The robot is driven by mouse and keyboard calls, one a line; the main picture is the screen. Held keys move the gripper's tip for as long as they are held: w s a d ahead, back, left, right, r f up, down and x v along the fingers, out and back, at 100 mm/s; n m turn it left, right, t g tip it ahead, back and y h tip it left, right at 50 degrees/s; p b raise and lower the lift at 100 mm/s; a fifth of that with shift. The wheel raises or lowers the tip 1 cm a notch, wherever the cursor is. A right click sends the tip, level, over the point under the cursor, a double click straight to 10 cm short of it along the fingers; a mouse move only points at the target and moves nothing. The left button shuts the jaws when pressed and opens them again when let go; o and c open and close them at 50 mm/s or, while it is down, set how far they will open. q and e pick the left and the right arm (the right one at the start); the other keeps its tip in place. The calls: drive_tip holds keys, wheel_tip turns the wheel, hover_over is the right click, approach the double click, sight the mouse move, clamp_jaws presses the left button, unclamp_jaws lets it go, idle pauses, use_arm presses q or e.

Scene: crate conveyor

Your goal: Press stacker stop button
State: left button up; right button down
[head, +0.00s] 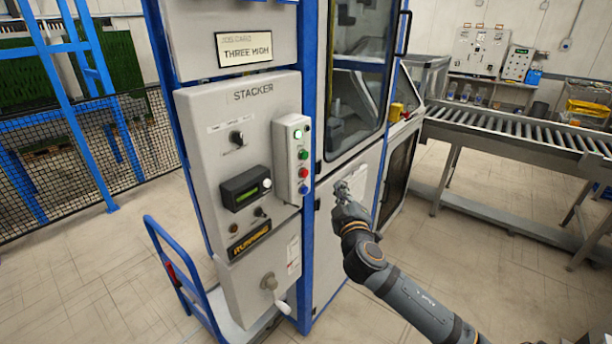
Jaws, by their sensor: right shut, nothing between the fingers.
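The stacker panel (222,130) is a light grey box labelled STACKER on the front of a blue-framed machine. A narrow button box (292,150) on its right side carries a white button at the top, a green button (302,154), a red button (303,172) and a blue button (304,189) at the bottom. No stop label can be read. My right gripper (343,188) is shut and empty, to the right of the button box and apart from it in the picture. My left gripper is not in view.
A display (246,188) and a RUNNING sign (249,240) sit left of the buttons. A crank handle (271,284) sticks out below. A blue cart (190,285) stands at lower left. A roller conveyor (520,132) runs at right. The floor between is clear.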

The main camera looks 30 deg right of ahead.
sight(305, 174)
drive_tip(key=w+a, duration=0.3)
drive_tip(key=w, duration=0.4)
drive_tip(key=shift+w, duration=0.15)
drive_tip(key=shift+w+a, duration=0.1)
idle(1.2)
drive_tip(key=shift+w+a, duration=0.15)
drive_tip(key=shift+w, duration=0.15)
drive_tip(key=shift+w+a, duration=0.15)
drive_tip(key=shift+w, duration=0.2)
idle(0.7)
drive_tip(key=shift+s, duration=0.15)
drive_tip(key=shift+s+d, duration=0.35)
drive_tip(key=shift+s, duration=0.25)
